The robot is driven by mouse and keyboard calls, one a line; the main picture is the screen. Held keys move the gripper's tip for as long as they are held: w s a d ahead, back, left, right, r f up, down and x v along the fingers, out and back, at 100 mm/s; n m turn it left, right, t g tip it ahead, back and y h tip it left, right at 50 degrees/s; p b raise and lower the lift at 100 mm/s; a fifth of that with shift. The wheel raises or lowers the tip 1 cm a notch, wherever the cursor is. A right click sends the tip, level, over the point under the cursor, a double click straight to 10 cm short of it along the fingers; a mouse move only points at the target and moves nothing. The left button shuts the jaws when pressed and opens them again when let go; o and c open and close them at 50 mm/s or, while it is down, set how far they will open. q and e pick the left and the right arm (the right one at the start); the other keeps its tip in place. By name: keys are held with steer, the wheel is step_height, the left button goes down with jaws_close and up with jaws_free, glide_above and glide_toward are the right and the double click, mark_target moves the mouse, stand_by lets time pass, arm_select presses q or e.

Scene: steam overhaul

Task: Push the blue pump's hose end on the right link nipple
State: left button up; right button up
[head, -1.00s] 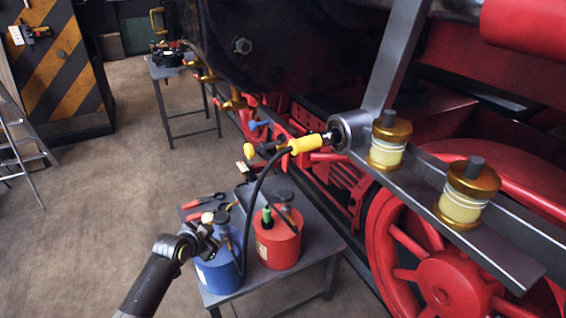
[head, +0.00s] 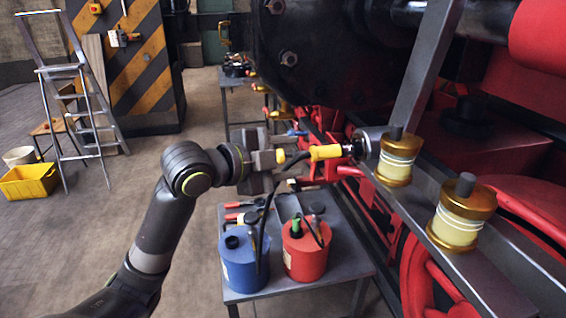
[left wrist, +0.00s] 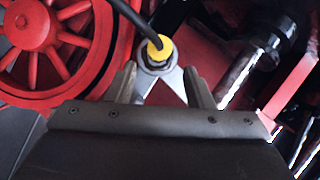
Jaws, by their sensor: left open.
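The blue pump (head: 238,268) stands on a small grey table, its black hose (head: 265,235) rising from near its top. The yellow hose end (head: 327,152) points right and is in line with the round eye of the grey link (head: 372,140). A dark piece lies between them; I cannot tell how far the hose end is on the nipple. My left gripper (head: 268,160) is raised left of the hose end. In the left wrist view my left gripper (left wrist: 159,80) is open and empty, with the yellow hose end (left wrist: 160,47) beyond its fingertips. My right gripper is out of view.
A red pump (head: 305,255) stands beside the blue one on the table (head: 300,288). Two brass-capped cups (head: 460,213) sit on the grey bar at right. Red wheels and frame fill the right side. The floor at left is open, with a ladder (head: 85,110) behind.

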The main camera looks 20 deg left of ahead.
mark_target(312, 154)
arm_select(q)
steer(key=b+x, duration=0.2)
steer(key=x, duration=0.3)
steer(key=shift+d+f, duration=0.1)
steer(key=shift+d, duration=0.15)
steer(key=shift+b+x, duration=0.3)
steer(key=shift+x, duration=0.75)
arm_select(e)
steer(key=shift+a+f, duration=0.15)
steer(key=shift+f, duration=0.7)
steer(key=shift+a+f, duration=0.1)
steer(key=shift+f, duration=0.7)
arm_select(q)
steer(key=shift+w, duration=0.1)
steer(key=c, duration=1)
steer(key=shift+a, duration=0.1)
jaws_close()
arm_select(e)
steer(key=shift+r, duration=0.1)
